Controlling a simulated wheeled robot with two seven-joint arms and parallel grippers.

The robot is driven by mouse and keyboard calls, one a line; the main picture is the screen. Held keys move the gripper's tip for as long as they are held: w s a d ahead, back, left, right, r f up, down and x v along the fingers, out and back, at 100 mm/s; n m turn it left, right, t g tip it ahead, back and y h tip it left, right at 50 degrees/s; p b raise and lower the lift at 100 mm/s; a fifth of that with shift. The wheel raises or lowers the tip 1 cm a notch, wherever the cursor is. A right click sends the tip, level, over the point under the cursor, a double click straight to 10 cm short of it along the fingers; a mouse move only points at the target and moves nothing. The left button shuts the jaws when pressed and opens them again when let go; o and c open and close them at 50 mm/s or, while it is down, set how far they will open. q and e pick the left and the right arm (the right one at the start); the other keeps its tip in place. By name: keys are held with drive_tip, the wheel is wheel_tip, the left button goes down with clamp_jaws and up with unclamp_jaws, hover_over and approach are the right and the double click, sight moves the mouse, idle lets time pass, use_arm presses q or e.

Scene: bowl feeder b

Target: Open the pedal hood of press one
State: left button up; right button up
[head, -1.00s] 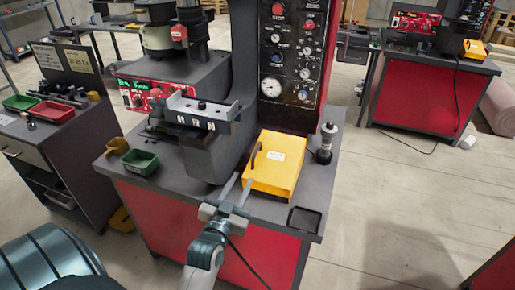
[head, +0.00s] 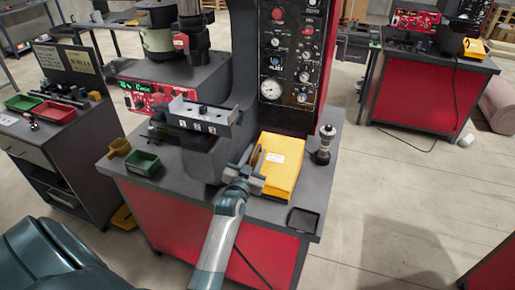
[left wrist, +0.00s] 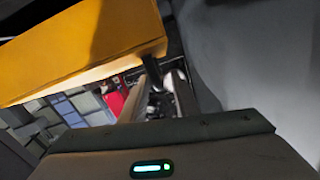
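The yellow pedal hood (head: 284,165) lies on the grey table of the nearest press in the head view, and looks down flat. It had a dark handle on its left side. My left gripper (head: 251,163) is at this handle side and hides most of it. In the left wrist view the hood (left wrist: 75,48) fills the upper left, with the dark handle (left wrist: 152,72) at its edge. The fingers of my left gripper (left wrist: 160,95) stand apart, close around the handle; firm contact is not visible. My right gripper is not in view.
The press's control panel (head: 290,55) rises behind the hood. A grey-black cylinder (head: 324,145) stands to its right, and a black tray (head: 303,221) lies in front. A green bin (head: 141,163) sits at the table's left. Open floor lies to the right.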

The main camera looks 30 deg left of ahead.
use_arm(q)
drive_tip(key=shift+x, duration=1.05)
drive_tip(key=shift+c, duration=0.4)
clamp_jaws()
drive_tip(key=shift+w, duration=0.1)
